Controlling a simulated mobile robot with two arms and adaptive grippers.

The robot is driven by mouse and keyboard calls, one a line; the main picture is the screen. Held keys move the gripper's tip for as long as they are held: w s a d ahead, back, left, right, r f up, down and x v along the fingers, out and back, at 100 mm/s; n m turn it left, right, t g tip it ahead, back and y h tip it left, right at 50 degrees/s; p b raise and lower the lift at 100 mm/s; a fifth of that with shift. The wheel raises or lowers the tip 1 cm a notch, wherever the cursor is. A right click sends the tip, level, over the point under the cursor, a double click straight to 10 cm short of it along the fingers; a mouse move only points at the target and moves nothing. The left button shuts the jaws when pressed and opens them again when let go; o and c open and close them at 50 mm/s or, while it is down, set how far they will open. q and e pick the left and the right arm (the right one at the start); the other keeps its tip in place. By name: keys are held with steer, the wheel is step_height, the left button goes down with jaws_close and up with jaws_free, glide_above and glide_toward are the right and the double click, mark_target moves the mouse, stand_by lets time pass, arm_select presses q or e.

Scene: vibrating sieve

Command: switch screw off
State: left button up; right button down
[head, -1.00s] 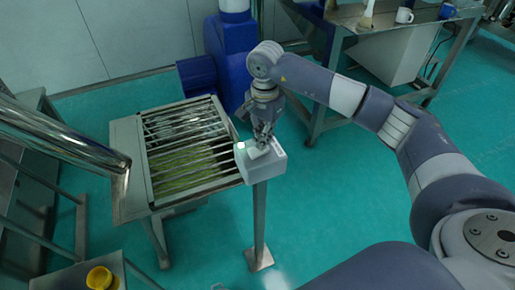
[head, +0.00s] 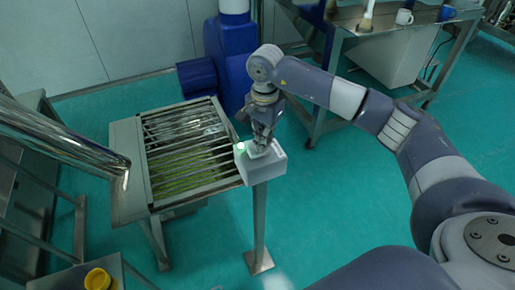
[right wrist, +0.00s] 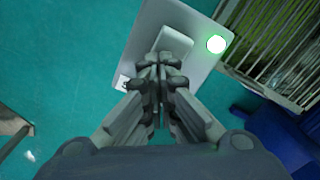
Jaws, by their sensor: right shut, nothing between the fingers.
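A light grey control box (head: 262,170) stands on a post beside the sieve. It also shows in the right wrist view (right wrist: 205,58), with a raised pale switch (right wrist: 175,42) on its face and a lit green lamp (right wrist: 216,44). My right gripper (head: 260,146) is over the box's top face. In the right wrist view its closed fingertips (right wrist: 159,62) are at the lower end of the switch, with nothing between them. I cannot tell whether they touch it. The fingers hide the switch's lower end. My left gripper is not in view.
The barred sieve (head: 190,150) is left of the box. A shiny metal pipe (head: 62,136) comes in from the left. A blue machine (head: 231,62) stands behind. A steel table (head: 385,22) with cups is at back right. Green floor (head: 330,200) is open right of the post.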

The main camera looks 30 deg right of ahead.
steer(key=shift+r+p, duration=0.5)
steer(key=shift+r, duration=0.4)
steer(key=shift+r+p, duration=1.2)
steer(key=shift+r, duration=1.3)
